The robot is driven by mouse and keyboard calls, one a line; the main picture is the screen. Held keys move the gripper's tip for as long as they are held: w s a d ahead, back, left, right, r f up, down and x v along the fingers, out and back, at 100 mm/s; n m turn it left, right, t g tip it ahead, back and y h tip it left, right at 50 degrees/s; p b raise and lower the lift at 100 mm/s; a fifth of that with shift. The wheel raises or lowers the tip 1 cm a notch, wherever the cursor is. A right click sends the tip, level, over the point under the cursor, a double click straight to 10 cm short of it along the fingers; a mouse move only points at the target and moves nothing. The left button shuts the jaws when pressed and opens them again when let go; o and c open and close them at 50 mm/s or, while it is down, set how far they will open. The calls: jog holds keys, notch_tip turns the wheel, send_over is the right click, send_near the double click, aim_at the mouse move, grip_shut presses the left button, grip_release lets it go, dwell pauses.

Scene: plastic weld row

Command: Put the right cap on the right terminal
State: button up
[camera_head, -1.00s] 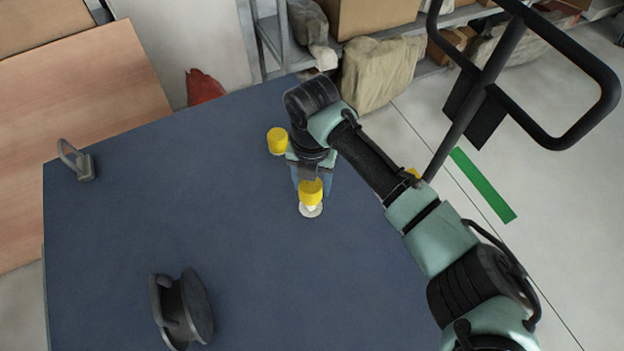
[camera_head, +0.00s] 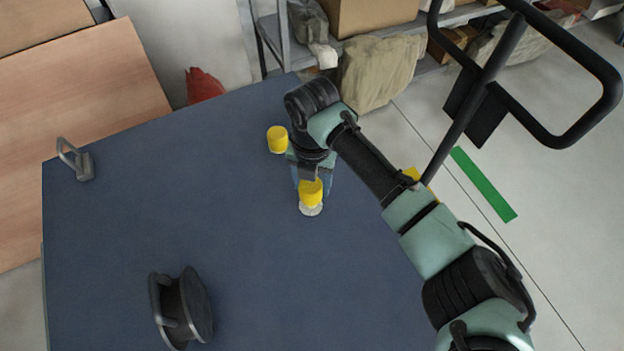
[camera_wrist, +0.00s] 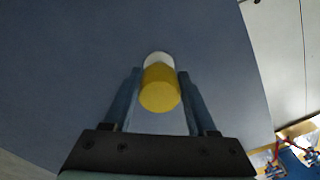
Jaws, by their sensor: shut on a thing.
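My gripper (camera_head: 311,186) points down over the table and is shut on a yellow cap (camera_head: 311,194). The cap also shows between the two blue fingers in the wrist view (camera_wrist: 160,92). The white terminal (camera_head: 310,210) stands on the table right under the held cap, and its white part shows past the cap in the wrist view (camera_wrist: 158,58). The cap lines up with the terminal and covers its upper part in the head view. I cannot tell whether it is fully seated. A second yellow cap (camera_head: 277,139) is to the left of my gripper; what is under it is hidden.
The blue table (camera_head: 130,225) is mostly clear. A dark spool-like object (camera_head: 184,308) stands at the front left, and a grey shackle-like piece (camera_head: 80,163) lies near the left edge. Shelves with boxes (camera_head: 370,15) and a tan sack (camera_head: 375,75) stand behind the table.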

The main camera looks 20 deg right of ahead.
aim_at(312, 193)
jog(key=shift+f+b, duration=1.15)
jog(key=shift+f, duration=0.85)
dwell(1.6)
jog(key=o, duration=1.4)
